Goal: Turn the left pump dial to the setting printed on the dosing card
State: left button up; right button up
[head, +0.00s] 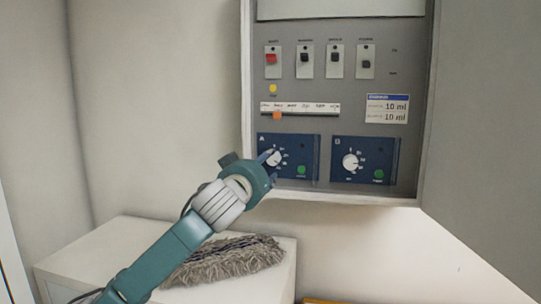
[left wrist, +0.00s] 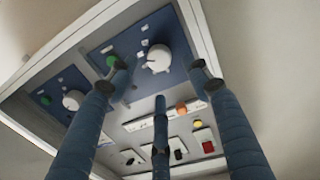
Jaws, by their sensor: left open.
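The left pump dial (head: 273,158) is a white knob on the blue panel marked A, partly hidden by my left gripper (head: 266,166). In the left wrist view the dial (left wrist: 158,58) shows whole, beyond the spread fingers of the open left gripper (left wrist: 161,80). The fingers look apart from the knob; I cannot tell how much depth lies between. The dosing card (head: 387,108) is a white label with a blue header, and both its rows read 10 ml. The dial's setting is too small to read. My right gripper is not in view.
The right dial (head: 350,162) sits on panel B. Each panel has a green button (head: 379,174). Above are several switches (head: 335,58), a yellow lamp (head: 272,89) and an orange slider (head: 277,115). An open cabinet door (head: 480,130) stands at right. A grey mop head (head: 228,262) lies below on a white surface.

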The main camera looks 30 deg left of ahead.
aim_at(272, 161)
pick_arm(q)
jog(key=p+x, duration=0.1)
jog(key=x, duration=0.2)
jog(key=shift+w, duration=0.4)
jog(key=shift+p+x, duration=0.55)
jog(key=shift+x, duration=0.5)
jog(key=shift+f, duration=0.1)
jog(key=c, duration=0.3)
jog(key=shift+f, duration=0.1)
jog(key=c, duration=0.9)
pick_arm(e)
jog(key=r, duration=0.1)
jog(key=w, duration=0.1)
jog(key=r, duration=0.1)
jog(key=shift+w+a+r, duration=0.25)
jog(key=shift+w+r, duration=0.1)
